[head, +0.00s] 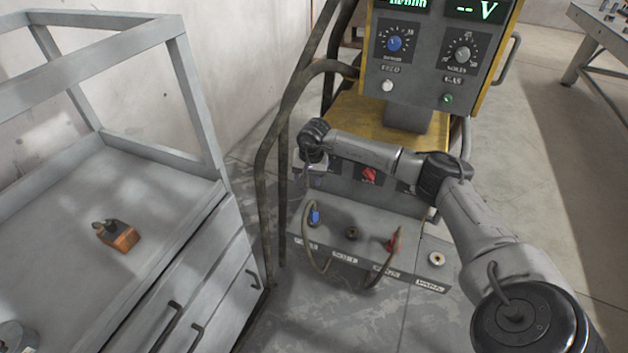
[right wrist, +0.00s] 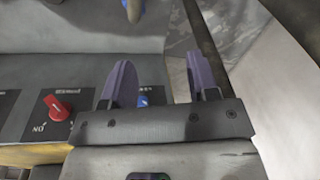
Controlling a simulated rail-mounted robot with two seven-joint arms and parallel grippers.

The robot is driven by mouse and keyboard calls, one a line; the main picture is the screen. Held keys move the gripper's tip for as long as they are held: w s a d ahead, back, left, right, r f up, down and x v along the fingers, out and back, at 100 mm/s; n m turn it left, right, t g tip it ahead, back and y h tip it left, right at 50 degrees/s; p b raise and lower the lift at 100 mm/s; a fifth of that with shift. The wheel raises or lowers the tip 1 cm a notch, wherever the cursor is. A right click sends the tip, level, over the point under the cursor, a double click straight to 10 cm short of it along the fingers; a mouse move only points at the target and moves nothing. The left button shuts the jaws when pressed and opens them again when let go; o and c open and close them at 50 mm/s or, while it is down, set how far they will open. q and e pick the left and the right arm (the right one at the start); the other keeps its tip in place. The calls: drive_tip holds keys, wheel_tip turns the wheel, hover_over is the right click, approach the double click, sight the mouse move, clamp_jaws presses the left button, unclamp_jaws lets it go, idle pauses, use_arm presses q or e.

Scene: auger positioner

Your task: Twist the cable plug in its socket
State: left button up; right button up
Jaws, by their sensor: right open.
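In the head view a blue cable plug (head: 314,215) sits in the leftmost socket of the machine's sloped lower panel. My left gripper is not in view.
A red switch (right wrist: 56,107) and a blue part (right wrist: 144,100) show on the machine's front in the right wrist view. A grey-framed workbench (head: 165,200) with an orange-brown block (head: 118,236) stands left. Thick hoses (head: 286,150) rise beside the machine. A dark socket (head: 352,233) is empty.

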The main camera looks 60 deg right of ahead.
sight(314, 204)
drive_tip(key=f+n+b, duration=0.1)
drive_tip(key=f+b, duration=0.1)
drive_tip(key=f, duration=0.2)
drive_tip(key=s+f+n+g+b, duration=0.1)
drive_tip(key=f+b, duration=0.1)
drive_tip(key=f, duration=0.1)
drive_tip(key=s+f+n+b, duration=0.1)
drive_tip(key=f+n, duration=0.1)
drive_tip(key=f, duration=0.2)
drive_tip(key=shift+s+f+g+b, duration=0.1)
drive_tip(key=shift+f+g+b, duration=0.2)
drive_tip(key=shift+f+b, duration=0.65)
drive_tip(key=shift+f, duration=0.55)
drive_tip(key=shift+c, duration=0.4)
